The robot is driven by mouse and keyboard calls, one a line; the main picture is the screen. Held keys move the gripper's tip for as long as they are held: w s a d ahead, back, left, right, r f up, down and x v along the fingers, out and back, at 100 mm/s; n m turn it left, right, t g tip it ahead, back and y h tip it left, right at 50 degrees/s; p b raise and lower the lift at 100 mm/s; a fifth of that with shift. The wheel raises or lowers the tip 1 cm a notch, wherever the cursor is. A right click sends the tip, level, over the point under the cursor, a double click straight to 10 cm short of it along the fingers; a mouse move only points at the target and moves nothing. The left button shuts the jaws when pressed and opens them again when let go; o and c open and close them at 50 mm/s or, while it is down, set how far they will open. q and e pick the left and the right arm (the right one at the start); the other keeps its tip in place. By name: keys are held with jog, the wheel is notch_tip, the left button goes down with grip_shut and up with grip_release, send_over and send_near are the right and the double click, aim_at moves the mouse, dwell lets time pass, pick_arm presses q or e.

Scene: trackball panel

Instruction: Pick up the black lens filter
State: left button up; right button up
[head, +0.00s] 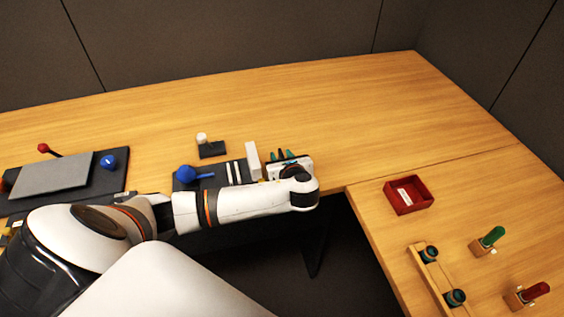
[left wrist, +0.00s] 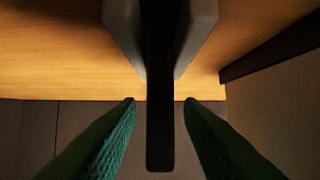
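My left gripper (head: 280,155) is over the near edge of the desk, right of the white upright block. In the left wrist view its two green fingers (left wrist: 160,103) are open, one on each side of a narrow black piece (left wrist: 160,130), with gaps on both sides. This looks like the black lens filter seen edge-on, but its face is hidden, so I cannot be sure. Pale slanted sides (left wrist: 199,35) flank its upper part. In the head view a small dark piece (head: 281,154) shows between the fingertips; my wrist hides most of it. My right gripper is not in view.
A dark panel (head: 207,182) with a blue ball lever (head: 186,174) and the white block (head: 253,158) are just left of my gripper. A white-topped knob (head: 202,139) stands behind. A red box (head: 408,196) is on the right desk. The back of the desk is clear.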

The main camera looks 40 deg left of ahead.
pick_arm(q)
grip_shut()
jog(key=shift+r, duration=0.1)
